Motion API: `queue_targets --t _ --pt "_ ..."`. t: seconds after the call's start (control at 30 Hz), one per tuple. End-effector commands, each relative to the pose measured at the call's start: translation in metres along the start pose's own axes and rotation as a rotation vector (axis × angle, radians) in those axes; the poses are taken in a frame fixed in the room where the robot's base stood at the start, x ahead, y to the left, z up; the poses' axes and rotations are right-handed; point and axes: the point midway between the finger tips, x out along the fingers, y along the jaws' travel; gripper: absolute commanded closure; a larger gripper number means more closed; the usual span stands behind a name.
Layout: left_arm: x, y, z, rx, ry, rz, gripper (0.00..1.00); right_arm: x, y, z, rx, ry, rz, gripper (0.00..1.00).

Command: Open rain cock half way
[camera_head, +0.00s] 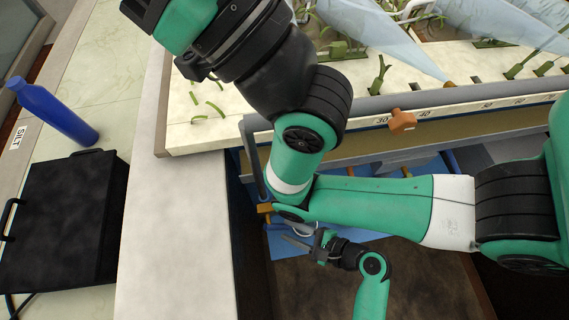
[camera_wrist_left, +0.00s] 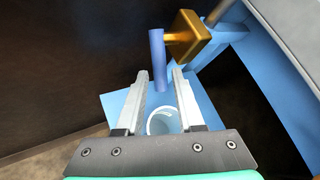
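The cock is a brass block (camera_wrist_left: 187,38) with a blue lever (camera_wrist_left: 157,62), on a pipe in the left wrist view. In the head view a brass piece (camera_head: 265,208), apparently the cock, shows at the foot of a grey pipe; its lever is not clear there. My left gripper (camera_wrist_left: 159,78) is open. The lever's lower end lies between its fingertips in the picture, with a gap on each side; contact is not visible. In the head view the left gripper (camera_head: 302,239) is low, under my arm links. My right gripper is not in view.
A pale blue panel and a white round opening (camera_wrist_left: 165,121) lie beyond the fingers. The flume's scale rail (camera_head: 480,108) with an orange pointer (camera_head: 402,121) runs above. A black case (camera_head: 65,220) and blue bottle (camera_head: 55,112) are at left.

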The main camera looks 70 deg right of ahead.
Motion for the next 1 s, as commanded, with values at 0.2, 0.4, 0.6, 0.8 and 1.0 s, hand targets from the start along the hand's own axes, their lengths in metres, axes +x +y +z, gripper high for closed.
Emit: queue_targets --t 0.2,0.4,0.6,0.8,1.0 --pt "-0.056 -0.003 0.002 0.001 0.004 -0.005 0.63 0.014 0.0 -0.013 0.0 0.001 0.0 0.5" --pt "-0.084 -0.001 0.001 0.001 0.001 -0.002 0.63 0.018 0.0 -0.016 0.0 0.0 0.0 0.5" --pt "-0.088 0.0 0.0 -0.001 0.0 0.001 0.63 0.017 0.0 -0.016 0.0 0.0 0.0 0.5" --pt "-0.085 -0.001 0.005 0.014 -0.012 -0.004 0.81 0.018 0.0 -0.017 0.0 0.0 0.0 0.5" --pt "-0.047 -0.015 0.097 0.325 -0.257 -0.035 1.0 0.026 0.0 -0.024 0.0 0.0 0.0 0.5"
